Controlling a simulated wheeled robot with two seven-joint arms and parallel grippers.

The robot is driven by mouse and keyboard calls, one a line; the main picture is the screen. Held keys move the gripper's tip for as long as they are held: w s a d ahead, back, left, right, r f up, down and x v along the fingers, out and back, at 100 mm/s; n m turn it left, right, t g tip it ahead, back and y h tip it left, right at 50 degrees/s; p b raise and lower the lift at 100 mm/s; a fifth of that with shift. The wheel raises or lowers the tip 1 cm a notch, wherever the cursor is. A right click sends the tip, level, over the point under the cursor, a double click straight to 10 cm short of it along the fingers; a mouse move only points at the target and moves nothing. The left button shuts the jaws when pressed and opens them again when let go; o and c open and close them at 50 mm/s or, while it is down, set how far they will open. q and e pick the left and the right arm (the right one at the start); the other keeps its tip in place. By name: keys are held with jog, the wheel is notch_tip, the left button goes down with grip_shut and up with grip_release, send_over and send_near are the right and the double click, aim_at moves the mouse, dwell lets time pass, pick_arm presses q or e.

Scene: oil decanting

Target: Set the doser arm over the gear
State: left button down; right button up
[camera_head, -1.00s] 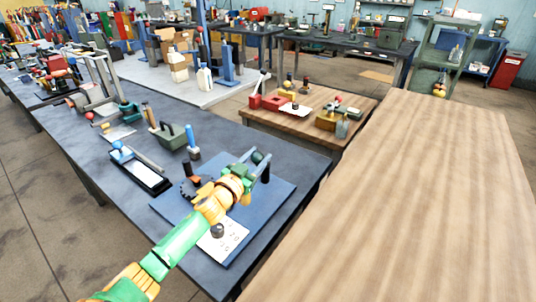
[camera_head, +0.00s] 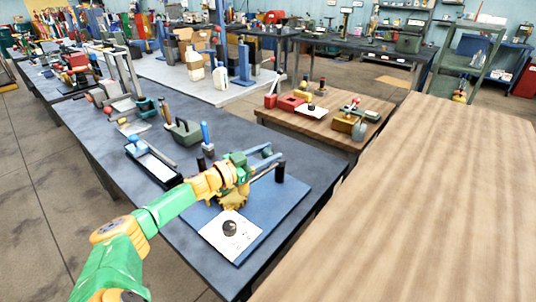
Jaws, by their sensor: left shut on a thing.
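My left gripper (camera_head: 267,162) reaches over the blue board (camera_head: 288,203) on the dark table, at the end of my green and yellow arm. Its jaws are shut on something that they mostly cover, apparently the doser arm. A thin grey bar (camera_head: 262,173) shows beside the fingers and runs toward an upright dark post (camera_head: 280,172) at the board's far right; whether they touch is unclear. A white card (camera_head: 217,236) with a dark knob (camera_head: 229,228) lies on the front of the board. My right gripper is out of view.
Left of the board lie a black tray (camera_head: 153,165) with a white sheet, a blue-handled tool (camera_head: 205,140) and a green container (camera_head: 183,132). A small wooden table (camera_head: 302,125) with parts stands beyond. A bare wooden tabletop (camera_head: 420,200) fills the right.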

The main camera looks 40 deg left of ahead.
aim_at(262, 155)
pick_arm(q)
jog(key=shift+a+r, duration=0.1)
jog(key=shift+r, duration=0.05)
jog(key=shift+c, duration=2.1)
grip_release()
jog(key=shift+o, duration=0.2)
jog(key=shift+a, duration=0.1)
jog(key=shift+f, duration=0.2)
jog(key=shift+s, duration=0.15)
jog(key=shift+p+v, duration=0.35)
jog(key=shift+v, duration=3)
